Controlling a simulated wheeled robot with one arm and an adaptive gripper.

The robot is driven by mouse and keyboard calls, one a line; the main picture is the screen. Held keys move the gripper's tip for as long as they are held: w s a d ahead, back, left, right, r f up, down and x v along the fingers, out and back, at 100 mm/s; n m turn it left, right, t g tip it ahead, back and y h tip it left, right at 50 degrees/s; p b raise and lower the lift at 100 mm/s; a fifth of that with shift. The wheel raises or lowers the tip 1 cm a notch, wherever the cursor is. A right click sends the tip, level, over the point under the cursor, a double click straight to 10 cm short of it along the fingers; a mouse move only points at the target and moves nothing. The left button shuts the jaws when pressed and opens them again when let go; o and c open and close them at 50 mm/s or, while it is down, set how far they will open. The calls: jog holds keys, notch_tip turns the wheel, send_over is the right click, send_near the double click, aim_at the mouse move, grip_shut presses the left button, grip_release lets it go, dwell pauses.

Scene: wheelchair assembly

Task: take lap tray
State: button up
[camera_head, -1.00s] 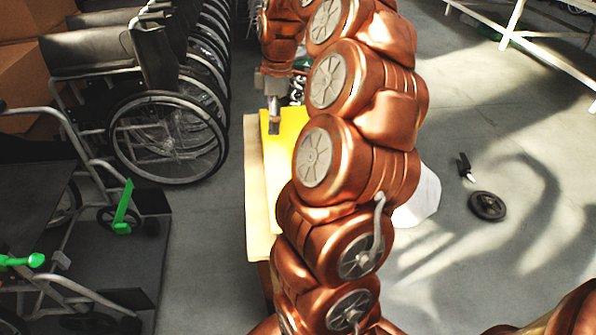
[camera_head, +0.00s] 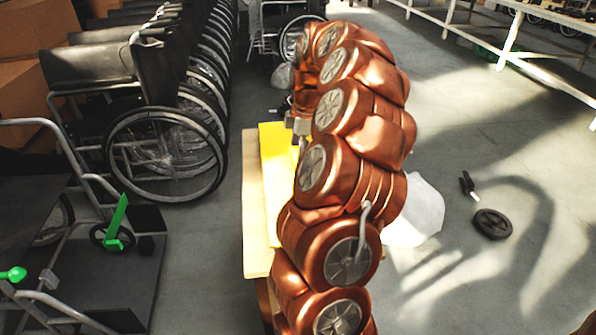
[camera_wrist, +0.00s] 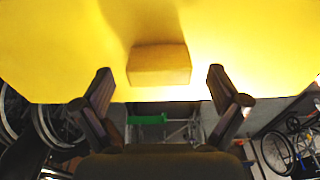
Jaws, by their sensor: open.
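The lap tray appears as a flat yellow board (camera_head: 270,165) lying on a light wooden table (camera_head: 250,200); my arm hides its right part. In the wrist view the yellow surface (camera_wrist: 50,45) fills the top, with a yellow block (camera_wrist: 160,66) standing out from it. My gripper (camera_wrist: 159,72) is open, one finger on each side of the block, with a gap showing on both sides. Whether the fingertips touch the yellow surface cannot be told. In the head view my gripper is mostly hidden by the arm.
A row of wheelchairs (camera_head: 165,150) stands to the left, with a wheelchair frame with green parts (camera_head: 115,225) in front. A loose wheel (camera_head: 492,224) and a small caster part (camera_head: 467,185) lie on the floor to the right.

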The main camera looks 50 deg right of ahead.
jog(key=shift+w+f, duration=0.1)
jog(key=shift+f, duration=0.75)
grip_shut()
jog(key=shift+r, duration=0.1)
jog(key=shift+r+p, duration=0.45)
jog(key=shift+r, duration=1.4)
jog(key=shift+s+a+f, duration=0.1)
jog(key=shift+s+a, duration=0.25)
jog(key=shift+s, duration=0.15)
jog(key=s+a, duration=0.2)
jog(key=s, duration=0.2)
jog(key=s+a+r, duration=0.1)
jog(key=s+a, duration=0.2)
jog(key=s, duration=0.1)
jog(key=s+a+p, duration=0.1)
jog(key=s+a, duration=0.2)
jog(key=s, duration=0.1)
jog(key=shift+s+r, duration=0.2)
jog(key=shift+s, duration=0.05)
